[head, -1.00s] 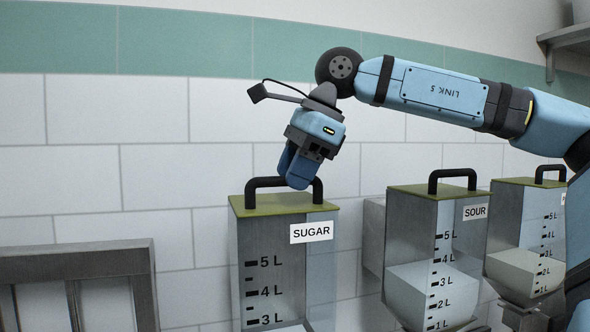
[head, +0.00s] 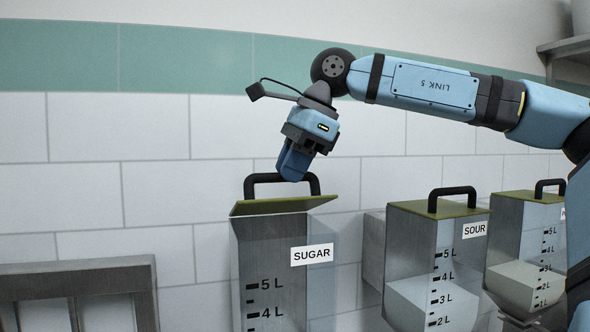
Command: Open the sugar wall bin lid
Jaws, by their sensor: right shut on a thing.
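The sugar wall bin (head: 270,270) is a clear grey box with a SUGAR label and litre marks, mounted on the tiled wall. Its olive-green lid (head: 275,205) is tilted, with the front edge raised off the bin's rim. A black handle (head: 262,179) stands on the lid. My left gripper is not in view.
To the right hang the sour bin (head: 410,290) and a further bin (head: 530,265), both with lids down. A grey metal frame (head: 80,268) stands at the lower left. A shelf (head: 565,45) is at the upper right.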

